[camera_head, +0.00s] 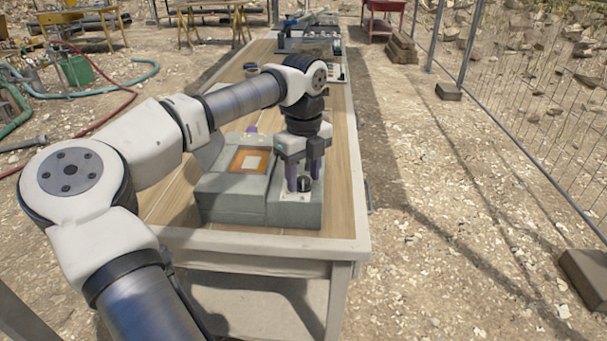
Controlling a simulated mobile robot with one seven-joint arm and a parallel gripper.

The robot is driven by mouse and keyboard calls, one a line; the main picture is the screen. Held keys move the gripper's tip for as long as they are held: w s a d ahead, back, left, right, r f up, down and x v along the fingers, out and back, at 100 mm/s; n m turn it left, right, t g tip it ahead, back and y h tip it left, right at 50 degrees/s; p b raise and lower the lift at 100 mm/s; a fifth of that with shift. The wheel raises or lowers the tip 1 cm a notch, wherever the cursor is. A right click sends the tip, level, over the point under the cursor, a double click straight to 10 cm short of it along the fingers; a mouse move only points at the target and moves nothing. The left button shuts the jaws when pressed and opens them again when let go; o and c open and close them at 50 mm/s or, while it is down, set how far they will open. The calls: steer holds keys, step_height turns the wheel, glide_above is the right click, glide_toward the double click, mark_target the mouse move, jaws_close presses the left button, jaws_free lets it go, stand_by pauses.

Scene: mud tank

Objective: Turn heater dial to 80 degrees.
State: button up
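The heater is a grey-green block (232,206) with an orange-framed panel (249,161) on its sloped top, standing on the near end of the wooden bench. Its dial (304,184) is a small dark knob on a pale plate (297,198) at the block's right side. My gripper (304,183) points down over the dial, with its two dark fingers apart and one on each side of the knob. I cannot tell whether the fingers touch the knob. The degree marks and the dial's setting are too small to read.
The long bench (347,190) runs away from me, with more equipment (310,45) at its far end. A wire fence (530,90) stands to the right. Hoses (110,85) and a green bucket (80,70) lie at the left. Bare stony ground lies right of the bench.

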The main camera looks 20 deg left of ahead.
steer(key=c, duration=0.8)
